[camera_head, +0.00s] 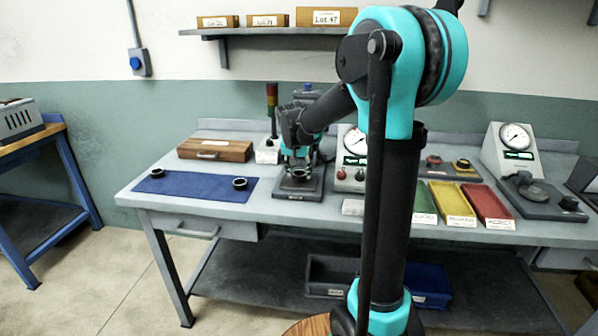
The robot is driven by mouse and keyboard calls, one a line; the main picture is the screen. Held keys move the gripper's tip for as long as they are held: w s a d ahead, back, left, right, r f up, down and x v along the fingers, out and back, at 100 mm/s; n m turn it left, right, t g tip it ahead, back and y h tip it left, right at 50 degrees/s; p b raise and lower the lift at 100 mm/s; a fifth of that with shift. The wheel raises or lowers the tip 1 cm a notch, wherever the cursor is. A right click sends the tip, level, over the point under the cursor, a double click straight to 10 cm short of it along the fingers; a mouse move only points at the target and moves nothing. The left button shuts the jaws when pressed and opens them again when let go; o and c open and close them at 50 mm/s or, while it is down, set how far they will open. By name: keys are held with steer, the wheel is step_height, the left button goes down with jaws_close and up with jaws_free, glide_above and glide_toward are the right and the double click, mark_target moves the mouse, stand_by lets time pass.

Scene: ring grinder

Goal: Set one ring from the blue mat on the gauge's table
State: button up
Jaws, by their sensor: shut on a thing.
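The blue mat (200,187) lies on the left of the bench. One dark ring (157,172) sits near its back left corner and another ring (240,183) at its right side. My gripper (298,171) points down, shut on a ring (299,175), over the dark base (300,190) of a bench device right of the mat. I cannot tell whether the held ring touches the surface under it. A dial unit (355,143) stands just right of this device, partly hidden by my arm.
A wooden case (215,150) and a signal tower (271,103) stand behind the mat. Yellow (453,202) and red (486,202) trays lie right of my arm. A second dial unit (514,140) stands at far right. The bench front left of the device is clear.

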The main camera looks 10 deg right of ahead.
steer(key=o, duration=1.2)
steer(key=shift+f, duration=0.1)
steer(key=v, duration=1.2)
steer(key=shift+s, duration=0.1)
